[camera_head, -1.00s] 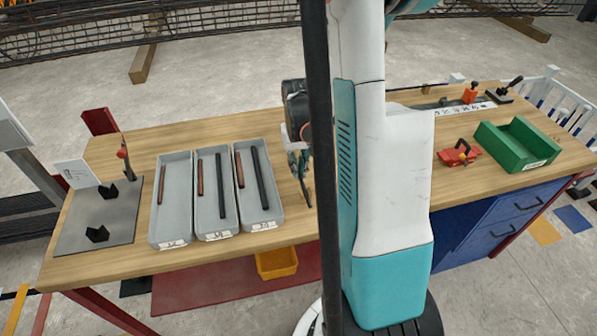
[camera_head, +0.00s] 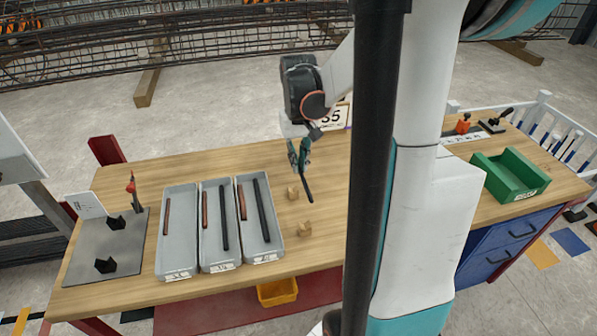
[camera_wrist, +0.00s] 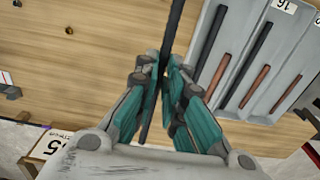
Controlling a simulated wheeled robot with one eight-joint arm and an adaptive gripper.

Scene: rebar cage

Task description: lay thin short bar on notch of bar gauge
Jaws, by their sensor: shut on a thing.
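My gripper (camera_head: 300,158) is shut on a dark thin bar (camera_head: 309,188), which hangs tilted from the fingers over the table, right of the trays. In the wrist view the bar (camera_wrist: 174,28) runs between the teal fingers (camera_wrist: 165,85) and sticks out at both sides. A white strip with dark marks (camera_head: 462,137) lies at the back right, partly hidden by my arm. I cannot tell for sure which thing is the bar gauge. No notch can be made out.
Three grey trays (camera_head: 179,272) hold brown and dark bars. A grey plate with black blocks (camera_head: 84,268) is at left, a green bin (camera_head: 515,190) at right.

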